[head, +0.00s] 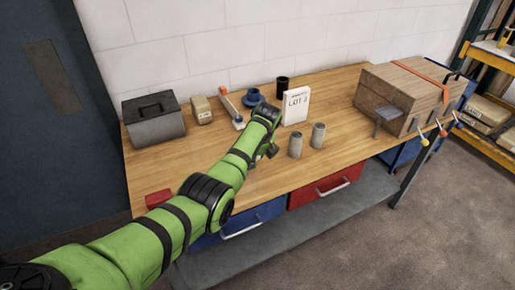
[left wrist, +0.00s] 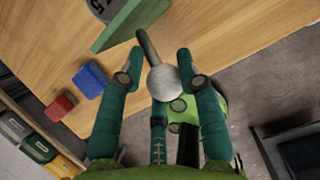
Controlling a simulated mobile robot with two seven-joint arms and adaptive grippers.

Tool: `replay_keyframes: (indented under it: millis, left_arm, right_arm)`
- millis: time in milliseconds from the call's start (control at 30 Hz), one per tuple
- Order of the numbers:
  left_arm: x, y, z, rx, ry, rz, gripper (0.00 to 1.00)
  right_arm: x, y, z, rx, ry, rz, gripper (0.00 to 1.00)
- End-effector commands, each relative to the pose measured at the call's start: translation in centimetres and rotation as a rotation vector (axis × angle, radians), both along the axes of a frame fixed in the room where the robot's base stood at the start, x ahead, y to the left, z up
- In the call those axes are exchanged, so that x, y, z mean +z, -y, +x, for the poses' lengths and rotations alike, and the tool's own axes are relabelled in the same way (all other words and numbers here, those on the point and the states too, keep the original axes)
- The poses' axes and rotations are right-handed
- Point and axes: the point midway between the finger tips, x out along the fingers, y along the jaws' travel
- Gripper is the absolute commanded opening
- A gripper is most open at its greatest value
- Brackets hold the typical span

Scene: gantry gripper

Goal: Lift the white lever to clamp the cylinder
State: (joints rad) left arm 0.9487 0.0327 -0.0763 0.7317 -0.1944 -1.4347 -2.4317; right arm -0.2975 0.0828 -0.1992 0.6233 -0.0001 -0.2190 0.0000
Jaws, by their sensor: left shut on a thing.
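My left gripper (head: 270,150) is over the front middle of the wooden bench, beside two grey cylinders. In the left wrist view the fingers (left wrist: 161,70) of my left gripper are shut on a pale round knob (left wrist: 164,84) on a dark rod, which I take as the white lever. The rod runs up and left from the knob, beside a green block (left wrist: 130,25). In the head view my arm hides the lever. The grey cylinders (head: 295,146) and (head: 318,135) stand upright, apart from the gripper. I cannot tell whether either is the one to clamp. My right gripper is not in view.
The bench (head: 160,165) also holds a grey toolbox (head: 155,126), a small tan box (head: 202,110), a black cup (head: 282,88), a white LOT card (head: 297,106) and a strapped crate (head: 390,88). A red block (head: 158,199) lies near the front left edge.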

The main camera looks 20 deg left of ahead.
Motion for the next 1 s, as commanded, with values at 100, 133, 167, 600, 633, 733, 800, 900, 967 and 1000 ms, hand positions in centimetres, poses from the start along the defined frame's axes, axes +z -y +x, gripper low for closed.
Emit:
replay_keyframes:
  millis: [100,133,167,600,633,733,800,900,967,1000]
  left_arm:
    - [-0.49,0.4,-0.69,-0.003,-0.024,-0.025,0.0]
    - [-0.53,0.41,-0.76,-0.003,-0.025,-0.028,0.0]
    - [-0.56,0.43,-0.81,-0.004,-0.027,-0.031,0.0]
    - [-0.77,0.54,-0.96,-0.003,-0.033,-0.034,0.56]
    - [-0.74,0.52,-0.93,-0.003,-0.032,-0.034,0.56]
    - [-0.56,0.42,-0.83,-0.003,-0.028,-0.031,0.56]
    - [-0.46,0.38,-0.76,-0.002,-0.026,-0.03,0.56]
    - [-0.35,0.31,-0.69,-0.002,-0.023,-0.029,0.56]
    - [-0.26,0.3,-0.66,-0.002,-0.021,-0.028,0.56]
    - [-0.14,0.3,-0.65,-0.002,-0.02,-0.028,0.56]
  right_arm:
    - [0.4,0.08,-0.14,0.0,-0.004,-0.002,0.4]
    - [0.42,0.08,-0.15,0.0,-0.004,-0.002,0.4]
    - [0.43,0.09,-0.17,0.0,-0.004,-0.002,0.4]
    - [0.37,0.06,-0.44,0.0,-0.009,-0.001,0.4]
    - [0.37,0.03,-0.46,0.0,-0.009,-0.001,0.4]
    - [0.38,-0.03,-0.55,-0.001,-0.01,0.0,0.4]
    - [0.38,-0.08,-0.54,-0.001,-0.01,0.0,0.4]
    - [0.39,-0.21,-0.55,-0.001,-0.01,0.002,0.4]
    - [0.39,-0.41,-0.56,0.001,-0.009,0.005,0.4]
    - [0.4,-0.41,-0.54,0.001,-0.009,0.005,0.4]
